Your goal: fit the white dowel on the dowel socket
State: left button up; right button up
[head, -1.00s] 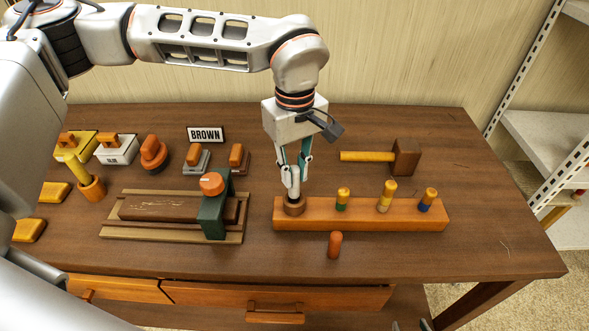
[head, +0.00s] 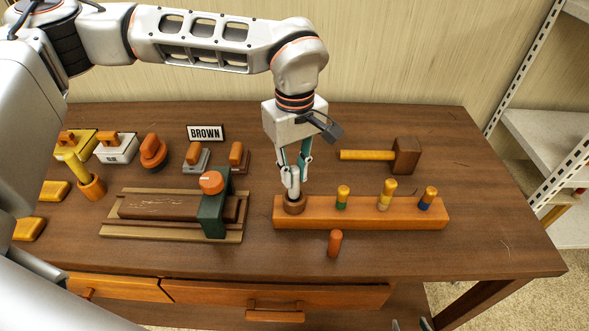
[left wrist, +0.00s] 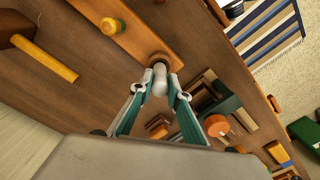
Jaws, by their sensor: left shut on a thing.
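My left gripper (head: 294,188) points down and is shut on the white dowel (head: 294,196). The dowel stands about upright over the dowel socket (head: 294,208), a brown ring at the left end of the long orange block. In the left wrist view the dowel (left wrist: 160,76) sits between the fingertips, and its far end meets the brown ring (left wrist: 160,57). The dowel's lower end is hidden by the ring, so I cannot tell how deep it sits. Small grey and teal tips at the bottom edge of the head view may be my right gripper.
The orange block (head: 365,213) also bears several coloured pegs. An orange peg (head: 334,244) stands in front of it. A mallet (head: 405,156) lies behind. A green clamp-like fixture (head: 214,210) stands on a wooden base to the left. The table's right end is clear.

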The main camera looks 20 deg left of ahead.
aim_at(294, 183)
pick_arm(q)
jog(key=shift+f+b, duration=0.45)
jog(key=shift+f, duration=0.6)
jog(key=shift+f, duration=0.15)
jog(key=shift+f, duration=0.35)
jog(key=shift+f+b, duration=0.25)
jog(key=shift+b, duration=0.05)
jog(key=o, duration=0.9)
jog(key=shift+o, duration=0.4)
